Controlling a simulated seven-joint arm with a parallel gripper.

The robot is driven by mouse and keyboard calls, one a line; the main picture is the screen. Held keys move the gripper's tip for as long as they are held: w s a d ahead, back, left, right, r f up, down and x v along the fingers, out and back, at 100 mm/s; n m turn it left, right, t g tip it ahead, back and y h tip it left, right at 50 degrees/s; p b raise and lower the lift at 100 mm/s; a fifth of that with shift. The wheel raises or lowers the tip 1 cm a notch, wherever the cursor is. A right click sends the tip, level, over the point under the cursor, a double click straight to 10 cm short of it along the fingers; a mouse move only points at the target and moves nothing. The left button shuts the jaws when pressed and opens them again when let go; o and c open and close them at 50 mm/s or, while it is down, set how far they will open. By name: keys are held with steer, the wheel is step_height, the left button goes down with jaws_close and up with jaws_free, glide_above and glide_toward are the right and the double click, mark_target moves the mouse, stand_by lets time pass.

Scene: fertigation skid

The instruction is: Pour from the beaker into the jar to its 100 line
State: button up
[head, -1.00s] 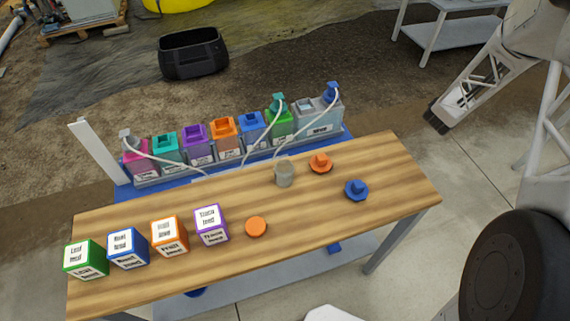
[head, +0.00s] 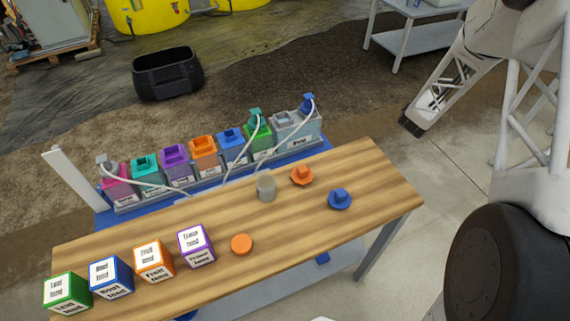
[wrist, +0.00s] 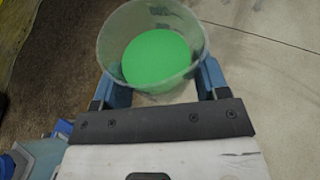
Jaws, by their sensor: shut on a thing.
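The beaker (wrist: 108,45) is in the wrist view, a clear round vessel seen from above, with green liquid (wrist: 157,56) in it. My gripper (wrist: 161,84) is shut on it, with a blue finger on either side of its wall. Dark marks show on the beaker's far wall but are too blurred to read. A small grey translucent jar (head: 265,187) stands upright on the wooden table in the head view. Its 100 line and contents cannot be made out. The beaker and my gripper's fingers cannot be made out in the head view.
On the wooden table (head: 300,225) stand several labelled boxes (head: 197,247), an orange disc (head: 241,244), an orange knobbed cap (head: 302,175) and a blue one (head: 340,200). Coloured bottles (head: 204,152) with pale tubes line the far edge. The table's right end is clear.

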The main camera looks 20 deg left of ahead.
steer(key=shift+s+a+r, duration=0.15)
steer(key=shift+a+r, duration=0.15)
steer(key=shift+a, duration=0.4)
steer(key=s+a+r+m+g+h, duration=0.1)
steer(key=s+a+r+m+g, duration=0.1)
steer(key=s+a, duration=0.45)
steer(key=s+a+r+m+g+h, duration=0.1)
steer(key=s+a+r+m+g, duration=0.15)
steer(key=a, duration=0.65)
steer(key=s+a+r+m+g+h, duration=0.1)
steer(key=s+a+r, duration=0.1)
steer(key=s+a, duration=0.45)
steer(key=s+a+r+m+g, duration=0.1)
steer(key=s+a+m+g, duration=0.1)
steer(key=s+a, duration=0.6)
steer(key=s+a+r+m+g, duration=0.1)
steer(key=s+a, duration=0.7)
steer(key=s, duration=0.8)
steer(key=s+a+r+m+g, duration=0.2)
steer(key=s+a+g, duration=0.1)
steer(key=s+a, duration=0.6)
steer(key=s, duration=0.3)
steer(key=shift+s+m+y, duration=0.35)
steer(key=shift+s+y, duration=0.05)
steer(key=shift+f, duration=0.15)
step_height(320, 180, down, 6)
